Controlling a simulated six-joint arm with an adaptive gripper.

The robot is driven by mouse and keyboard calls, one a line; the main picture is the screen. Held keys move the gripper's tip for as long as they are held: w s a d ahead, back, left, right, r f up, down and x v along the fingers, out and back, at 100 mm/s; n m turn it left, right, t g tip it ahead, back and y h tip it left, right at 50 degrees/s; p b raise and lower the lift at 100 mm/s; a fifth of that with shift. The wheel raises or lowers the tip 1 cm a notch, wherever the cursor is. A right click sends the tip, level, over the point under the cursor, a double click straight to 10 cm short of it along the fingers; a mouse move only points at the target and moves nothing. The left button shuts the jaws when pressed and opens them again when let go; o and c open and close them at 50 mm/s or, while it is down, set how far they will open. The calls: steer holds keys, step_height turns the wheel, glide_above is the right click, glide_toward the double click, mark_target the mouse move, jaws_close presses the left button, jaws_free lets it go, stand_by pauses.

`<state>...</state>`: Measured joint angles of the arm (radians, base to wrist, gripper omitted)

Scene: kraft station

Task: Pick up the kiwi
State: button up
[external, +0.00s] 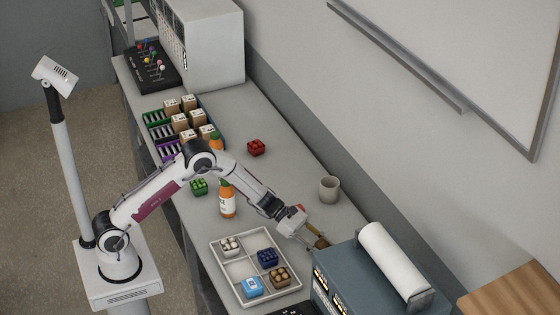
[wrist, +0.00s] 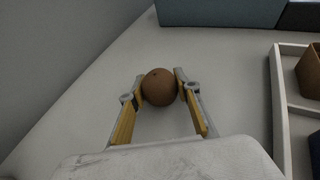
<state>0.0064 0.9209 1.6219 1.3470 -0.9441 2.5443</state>
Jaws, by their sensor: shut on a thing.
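The kiwi (wrist: 159,87) is a round brown fruit between the two fingertips of my gripper (wrist: 160,90) in the wrist view. Both yellow-padded fingers touch its sides. In the external view the kiwi (external: 321,243) shows as a small brown shape at the end of my gripper (external: 317,240), beside the blue-grey machine. I cannot tell whether the kiwi is touching the counter or just above it.
A white divided tray (external: 217,256) with several small baskets and a blue box lies left of my gripper. A blue-grey machine (external: 350,262) with a white roll stands close on the right. A grey cup (external: 329,189) stands behind. An orange bottle (external: 227,202) stands further left.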

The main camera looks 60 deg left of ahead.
mark_target(323, 242)
steer(key=shift+r, duration=0.1)
steer(key=shift+r, duration=4.9)
